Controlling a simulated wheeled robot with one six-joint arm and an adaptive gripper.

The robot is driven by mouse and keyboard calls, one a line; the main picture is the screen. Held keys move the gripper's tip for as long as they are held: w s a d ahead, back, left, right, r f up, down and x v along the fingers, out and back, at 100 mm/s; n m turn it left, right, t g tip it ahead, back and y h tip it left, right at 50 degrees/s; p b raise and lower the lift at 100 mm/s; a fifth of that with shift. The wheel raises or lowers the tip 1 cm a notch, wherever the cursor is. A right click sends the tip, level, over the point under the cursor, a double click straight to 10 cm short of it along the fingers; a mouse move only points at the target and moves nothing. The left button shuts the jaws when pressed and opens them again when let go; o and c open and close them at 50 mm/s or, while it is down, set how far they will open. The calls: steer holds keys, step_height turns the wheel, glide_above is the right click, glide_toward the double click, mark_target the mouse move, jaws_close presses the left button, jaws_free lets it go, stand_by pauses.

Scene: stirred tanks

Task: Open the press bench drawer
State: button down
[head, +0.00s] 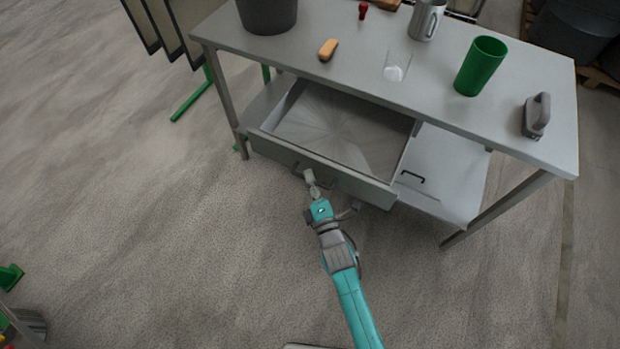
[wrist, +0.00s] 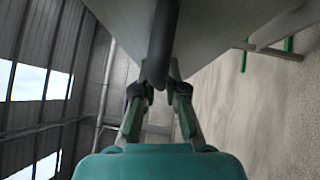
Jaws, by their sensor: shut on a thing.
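The press bench (head: 440,95) is a grey metal table in the upper right of the head view. Its drawer (head: 355,178) is pulled well out toward me, and its inside looks empty. My gripper (head: 309,176) is at the drawer front, shut on the dark drawer handle (wrist: 162,45). In the wrist view, the two fingers of my gripper (wrist: 160,88) close around the handle's lower end. The exact contact is partly hidden by the fingers.
On the bench top stand a dark bucket (head: 267,14), a sponge-like block (head: 328,50), a clear beaker (head: 397,66), a green cup (head: 481,66) and a grey handled tool (head: 537,115). A lower shelf (head: 445,172) carries a small dark handle. Floor in front is clear.

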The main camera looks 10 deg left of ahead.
steer(key=c, duration=1.2)
jaws_free()
steer(key=shift+s, duration=0.1)
steer(key=v, duration=1.1)
steer(key=shift+s+d, duration=0.2)
steer(key=shift+s, duration=0.15)
steer(key=shift+f, duration=0.1)
steer(key=s+d+r+m+h, duration=0.3)
steer(key=s+d+m+h, duration=0.2)
steer(key=s+d+m, duration=1.05)
steer(key=s+d+r+m+g+h, duration=0.2)
steer(key=s+r+m, duration=0.7)
steer(key=s, duration=0.5)
steer(key=shift+d+r+g+h, duration=0.4)
steer(key=shift+d+r+h, duration=0.2)
steer(key=shift+r+h, duration=0.25)
